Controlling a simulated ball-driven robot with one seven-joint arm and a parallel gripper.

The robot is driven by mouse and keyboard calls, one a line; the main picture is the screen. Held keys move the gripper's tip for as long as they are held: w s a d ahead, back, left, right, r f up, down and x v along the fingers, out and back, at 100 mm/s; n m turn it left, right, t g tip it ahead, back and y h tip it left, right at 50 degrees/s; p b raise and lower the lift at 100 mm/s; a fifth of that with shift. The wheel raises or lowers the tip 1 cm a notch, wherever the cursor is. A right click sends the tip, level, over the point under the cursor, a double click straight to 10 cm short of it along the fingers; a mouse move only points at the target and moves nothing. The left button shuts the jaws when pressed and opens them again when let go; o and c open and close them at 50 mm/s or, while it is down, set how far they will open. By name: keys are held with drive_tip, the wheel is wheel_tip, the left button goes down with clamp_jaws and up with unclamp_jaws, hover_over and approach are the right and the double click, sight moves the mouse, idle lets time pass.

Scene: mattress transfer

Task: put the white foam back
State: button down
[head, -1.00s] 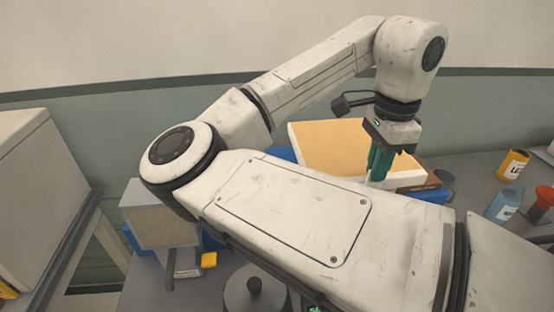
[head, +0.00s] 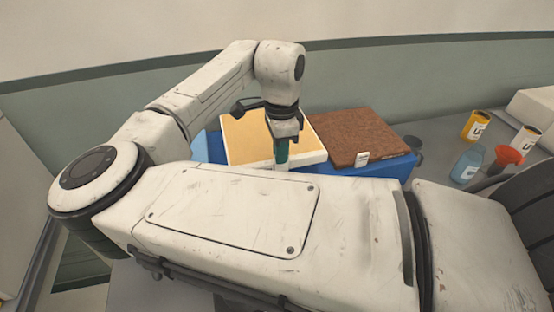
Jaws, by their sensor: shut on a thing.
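The foam block (head: 245,136), with a yellow top and white sides, is over the left part of a blue base (head: 394,170). I cannot tell whether it rests on the base or hangs just above it. My gripper (head: 281,163) points down at the block's near edge and is shut on it. My arm hides part of the block's near side and the fingertips' lower end. A brown slab (head: 357,138) with a small white tag lies on the right part of the blue base, close beside the foam block.
To the right on the grey table stand a blue bottle (head: 467,165), a red funnel-shaped thing (head: 508,155), a yellow labelled can (head: 476,126) and another labelled can (head: 526,139). A dark cup (head: 412,144) is by the base's right end. A wall runs behind the table.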

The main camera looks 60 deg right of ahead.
drive_tip(key=shift+w+f, duration=0.3)
drive_tip(key=shift+w+f+p, duration=0.15)
drive_tip(key=shift+f+p, duration=0.5)
drive_tip(key=shift+f, duration=1.1)
drive_tip(key=shift+f, duration=0.15)
drive_tip(key=c, duration=1.3)
unclamp_jaws()
drive_tip(key=shift+o, duration=0.2)
wheel_tip(320, 180, up, 12)
drive_tip(key=b, duration=0.2)
drive_tip(key=shift+r, duration=0.2)
drive_tip(key=shift+a+f, duration=0.1)
